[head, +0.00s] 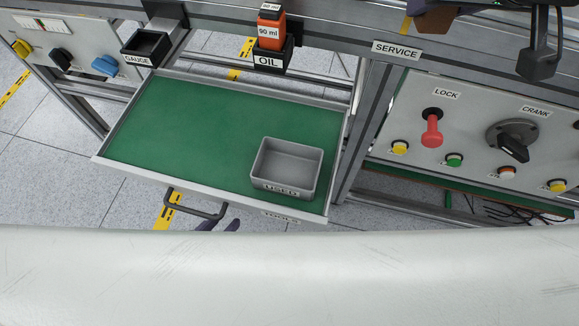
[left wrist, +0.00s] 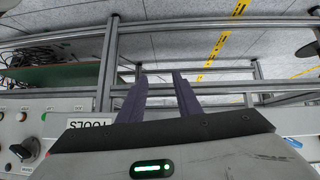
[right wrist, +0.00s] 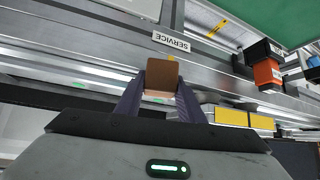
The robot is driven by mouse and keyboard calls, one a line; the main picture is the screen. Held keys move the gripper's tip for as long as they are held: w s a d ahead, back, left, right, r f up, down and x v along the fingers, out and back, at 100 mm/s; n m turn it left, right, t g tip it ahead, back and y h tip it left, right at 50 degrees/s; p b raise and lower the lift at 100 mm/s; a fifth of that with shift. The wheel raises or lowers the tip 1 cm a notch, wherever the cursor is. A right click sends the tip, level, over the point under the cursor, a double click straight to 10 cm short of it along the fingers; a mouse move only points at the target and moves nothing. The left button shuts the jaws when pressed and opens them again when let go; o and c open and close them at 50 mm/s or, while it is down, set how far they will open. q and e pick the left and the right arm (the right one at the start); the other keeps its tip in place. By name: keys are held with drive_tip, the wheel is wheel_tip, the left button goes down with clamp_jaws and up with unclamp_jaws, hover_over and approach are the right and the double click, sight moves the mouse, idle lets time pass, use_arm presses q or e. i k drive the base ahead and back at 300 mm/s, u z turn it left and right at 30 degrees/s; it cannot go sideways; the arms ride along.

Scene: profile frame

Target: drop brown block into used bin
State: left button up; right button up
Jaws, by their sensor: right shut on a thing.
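The brown block (right wrist: 161,76) is clamped between the two fingers of my right gripper (right wrist: 160,92) in the right wrist view. It also shows at the top edge of the head view (head: 437,20), in front of the frame rail above the SERVICE label. The grey used bin (head: 290,162), labelled USED, stands in the front right part of the open green drawer and looks empty. My left gripper (left wrist: 160,88) has its fingers apart with nothing between them. In the head view only its fingertips (head: 218,226) show, beside the drawer handle.
The green drawer (head: 190,125) is otherwise bare. An orange OIL bottle (head: 268,32) in a holder and a black GAUGE holder (head: 146,46) hang behind it. A panel with a red LOCK lever (head: 431,130) and a black CRANK (head: 512,140) is on the right.

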sight(295, 172)
drive_tip(key=k, duration=0.5)
drive_tip(key=u, duration=1.85)
drive_tip(key=k, duration=0.2)
drive_tip(key=z, duration=0.7)
